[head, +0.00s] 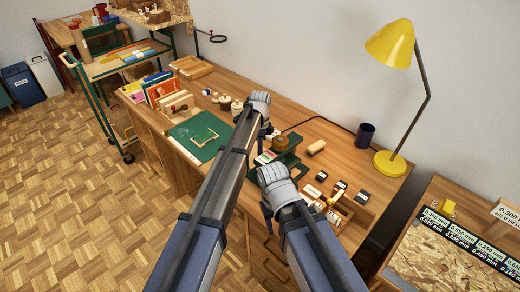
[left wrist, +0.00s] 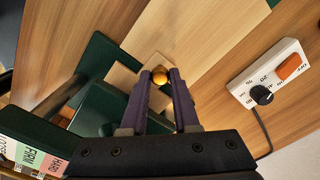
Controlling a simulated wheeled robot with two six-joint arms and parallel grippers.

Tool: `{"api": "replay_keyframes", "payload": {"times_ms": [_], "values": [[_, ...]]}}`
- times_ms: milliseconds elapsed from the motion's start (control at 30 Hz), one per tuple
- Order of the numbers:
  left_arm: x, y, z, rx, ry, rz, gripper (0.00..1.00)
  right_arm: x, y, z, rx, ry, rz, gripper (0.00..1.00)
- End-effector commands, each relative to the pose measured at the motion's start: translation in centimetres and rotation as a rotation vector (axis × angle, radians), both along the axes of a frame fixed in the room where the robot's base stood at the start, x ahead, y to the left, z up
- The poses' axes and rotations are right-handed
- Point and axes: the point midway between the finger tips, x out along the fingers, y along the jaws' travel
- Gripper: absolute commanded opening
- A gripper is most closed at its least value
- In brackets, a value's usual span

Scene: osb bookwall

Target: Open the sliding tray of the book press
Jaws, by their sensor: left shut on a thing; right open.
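The dark green book press (head: 288,158) stands on the wooden bench and is partly hidden behind my arms in the head view. In the left wrist view, its green body (left wrist: 105,112) lies left of my fingers, with a pale wooden tray (left wrist: 124,80) at its edge. A round brass knob (left wrist: 160,75) sits at the tray's end. My left gripper (left wrist: 165,82) is shut on this knob; in the head view its wrist hides the contact. My right gripper (head: 268,215) is open, over the bench's front side, and its fingertips are mostly hidden.
A white box with a black dial and orange switch (left wrist: 270,78) lies right of my left fingers. A green cutting mat (head: 196,137) lies left of the press. A yellow lamp (head: 389,162) and a wooden box of small items (head: 343,205) stand to the right.

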Motion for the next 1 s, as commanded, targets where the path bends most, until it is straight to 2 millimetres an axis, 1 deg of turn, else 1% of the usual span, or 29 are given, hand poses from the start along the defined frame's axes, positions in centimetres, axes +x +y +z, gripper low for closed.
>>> {"api": "replay_keyframes", "payload": {"times_ms": [767,867,967,1000], "values": [[0.0,0.0,0.0,0.000,0.000,0.000,0.00,0.0,0.0,0.0,0.000,0.000,0.000,0.50],[0.6,0.5,0.0,0.000,0.000,0.002,0.00,0.0,0.0,0.0,0.000,0.000,0.000,0.50],[2.4,2.0,0.0,0.000,0.000,0.004,0.00,0.0,0.0,0.0,0.000,0.000,0.000,0.50],[3.3,2.9,0.0,0.000,0.000,0.005,0.00,0.0,0.0,0.0,0.000,0.000,0.000,0.50]]}}
